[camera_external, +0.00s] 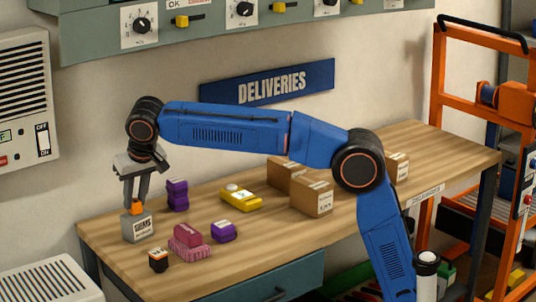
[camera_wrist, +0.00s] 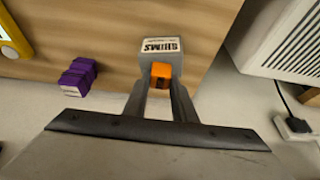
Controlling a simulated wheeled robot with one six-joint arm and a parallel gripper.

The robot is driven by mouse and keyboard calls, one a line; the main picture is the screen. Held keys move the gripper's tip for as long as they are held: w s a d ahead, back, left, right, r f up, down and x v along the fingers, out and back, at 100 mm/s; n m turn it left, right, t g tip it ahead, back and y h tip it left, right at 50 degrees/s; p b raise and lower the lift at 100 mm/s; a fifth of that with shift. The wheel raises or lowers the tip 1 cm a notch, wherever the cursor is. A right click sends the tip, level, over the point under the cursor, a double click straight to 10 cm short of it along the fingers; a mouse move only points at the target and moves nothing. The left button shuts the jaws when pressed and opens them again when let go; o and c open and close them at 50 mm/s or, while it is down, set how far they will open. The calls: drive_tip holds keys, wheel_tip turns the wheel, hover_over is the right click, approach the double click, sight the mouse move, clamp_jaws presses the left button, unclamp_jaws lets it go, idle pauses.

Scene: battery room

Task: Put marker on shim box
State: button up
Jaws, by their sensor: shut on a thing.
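The shim box (camera_external: 139,228) is a small grey box with a white label, on the left end of the wooden table. It also shows in the wrist view (camera_wrist: 150,47), its label reading SHIMS. My gripper (camera_external: 136,202) points down just above the box and is shut on a small orange block with a dark part, which I take as the marker (camera_wrist: 161,71). The marker is at the top of the box; I cannot tell whether it is resting on it. The fingers partly hide the marker.
Pink blocks (camera_external: 190,243), purple blocks (camera_external: 178,195), a yellow device (camera_external: 240,199) and cardboard boxes (camera_external: 312,198) stand to the right. The wall panel (camera_external: 25,95) is at the left.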

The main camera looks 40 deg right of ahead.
drive_tip(key=shift+f, duration=0.15)
drive_tip(key=o, duration=1)
drive_tip(key=v, duration=1.2)
